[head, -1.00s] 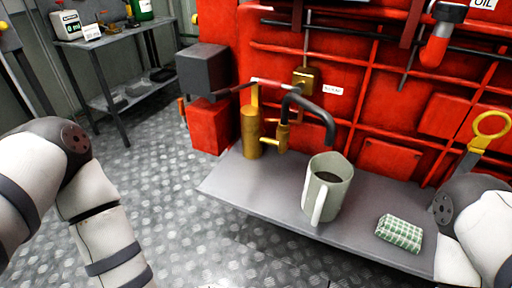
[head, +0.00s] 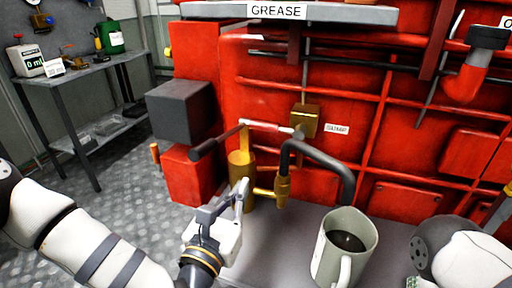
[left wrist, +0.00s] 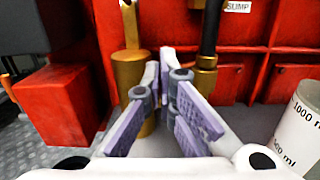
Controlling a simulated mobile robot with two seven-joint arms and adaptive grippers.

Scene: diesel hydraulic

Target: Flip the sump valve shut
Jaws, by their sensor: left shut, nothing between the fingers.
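The sump valve (head: 304,118) is a brass block on the red machine, beside a small label (head: 337,129) that reads SUMP in the left wrist view (left wrist: 237,6). A thin reddish-white lever (head: 268,126) runs left from it, roughly level. Below stands a brass pump cylinder (head: 240,178) with a black-gripped handle (head: 207,147) and a dark curved spout (head: 335,160). My left gripper (head: 243,186) is shut and empty, in front of the cylinder and below the lever. In the left wrist view its fingertips (left wrist: 165,52) meet, pointing between cylinder and spout fitting. My right gripper is out of view.
A grey-green jug (head: 328,255) with dark liquid stands on the grey shelf (head: 275,235), right of my left gripper. A dark grey box (head: 181,111) juts out at left. A GREASE ledge (head: 360,14) overhangs above. A side table (head: 75,70) with bottles stands far left.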

